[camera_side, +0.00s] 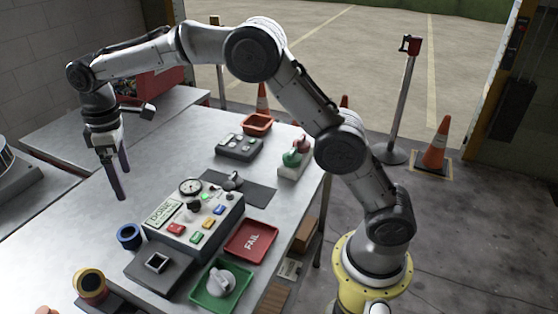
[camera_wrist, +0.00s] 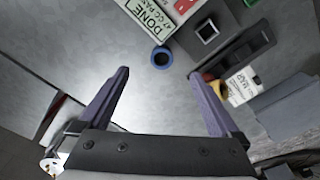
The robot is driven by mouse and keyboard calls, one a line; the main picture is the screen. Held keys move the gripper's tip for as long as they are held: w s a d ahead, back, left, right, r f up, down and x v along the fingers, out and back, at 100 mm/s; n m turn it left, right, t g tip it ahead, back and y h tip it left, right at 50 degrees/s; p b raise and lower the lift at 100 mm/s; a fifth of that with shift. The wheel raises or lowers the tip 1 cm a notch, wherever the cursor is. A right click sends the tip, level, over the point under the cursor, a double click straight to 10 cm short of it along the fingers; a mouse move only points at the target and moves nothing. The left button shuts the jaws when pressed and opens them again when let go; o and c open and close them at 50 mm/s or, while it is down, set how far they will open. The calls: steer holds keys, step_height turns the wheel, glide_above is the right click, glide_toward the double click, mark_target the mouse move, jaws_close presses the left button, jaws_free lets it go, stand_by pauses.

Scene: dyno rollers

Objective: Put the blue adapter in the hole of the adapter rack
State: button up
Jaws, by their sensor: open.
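The blue adapter (camera_side: 129,236) is a short blue ring with a dark opening, upright on the grey table left of the control box. It also shows in the wrist view (camera_wrist: 162,57), just beyond the gap between my fingertips. My gripper (camera_side: 122,184) is open and empty, pointing down above the table, behind the adapter in the side view. Its two purple fingers are wide apart in the wrist view (camera_wrist: 159,74). A dark block (camera_side: 178,275) with a square, light-rimmed hole stands near the adapter. A dark slotted bar (camera_wrist: 252,46) lies beside it; I cannot tell which is the adapter rack.
A yellow-and-red cylinder (camera_side: 90,285) stands at the front left. The control box (camera_side: 193,222) stands right of the adapter. A red FAIL tray (camera_side: 251,240) and a green tray (camera_side: 219,285) lie further right. The table around the adapter's far side is clear.

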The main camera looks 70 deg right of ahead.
steer(key=s+d+r+m+t, duration=0.1)
steer(key=s+d+r+m, duration=0.1)
steer(key=s+d+r, duration=0.55)
steer(key=s+d+r+m+t, duration=0.1)
steer(key=s+d+m, duration=0.1)
steer(key=s, duration=0.8)
steer(key=s+d+m+t, duration=0.2)
steer(key=s, duration=0.9)
steer(key=shift+d+r, duration=0.3)
steer(key=shift+r, duration=0.05)
steer(key=shift+m+t, duration=0.5)
steer(key=shift+m, duration=0.4)
steer(key=s+f, duration=0.1)
steer(key=s, duration=0.1)
steer(key=s+f, duration=0.1)
steer(key=s, duration=0.1)
steer(key=s+d+f, duration=0.1)
steer(key=s+f, duration=0.1)
steer(key=s, duration=0.1)
steer(key=shift+d, duration=0.1)
steer(key=shift+c, duration=0.4)
steer(key=shift+s+f, duration=0.15)
steer(key=shift+c, duration=0.8)
steer(key=shift+m, duration=0.3)
